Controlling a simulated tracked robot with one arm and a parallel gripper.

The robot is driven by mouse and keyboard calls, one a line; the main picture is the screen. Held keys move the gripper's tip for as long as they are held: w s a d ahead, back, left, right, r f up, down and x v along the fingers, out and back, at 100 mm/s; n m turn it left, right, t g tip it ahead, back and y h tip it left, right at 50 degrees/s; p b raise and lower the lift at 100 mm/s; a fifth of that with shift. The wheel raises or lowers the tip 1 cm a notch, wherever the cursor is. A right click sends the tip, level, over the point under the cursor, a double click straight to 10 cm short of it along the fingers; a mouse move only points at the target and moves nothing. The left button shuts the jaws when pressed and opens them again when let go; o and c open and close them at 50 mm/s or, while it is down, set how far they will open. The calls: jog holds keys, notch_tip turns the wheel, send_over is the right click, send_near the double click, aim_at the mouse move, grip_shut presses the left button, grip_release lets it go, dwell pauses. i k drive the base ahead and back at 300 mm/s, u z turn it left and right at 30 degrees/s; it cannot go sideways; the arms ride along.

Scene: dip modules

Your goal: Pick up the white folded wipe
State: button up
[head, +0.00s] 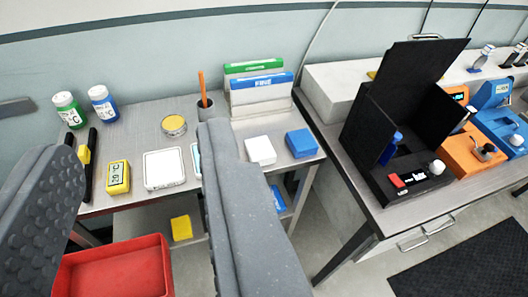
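A small white folded block (260,150), which looks like the wipe, lies on the metal table (140,135) just right of my gripper's right finger. A similar blue folded block (302,142) lies beside it on the right. My gripper (138,145) is open, its two grey fingers wide apart, with nothing held between them. The right finger hides part of the table and most of a white and teal item (195,160).
A yellow block (118,177), a round yellow tin (174,125), a pen cup (205,105), two bottles (68,109) and upright boxes (262,88) stand around the table. A red bin (115,270) is below. A black open box (405,160) stands on the right bench.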

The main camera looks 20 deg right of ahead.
aim_at(260, 150)
jog(key=z, duration=0.05)
jog(key=i, duration=0.9)
jog(key=u, duration=0.1)
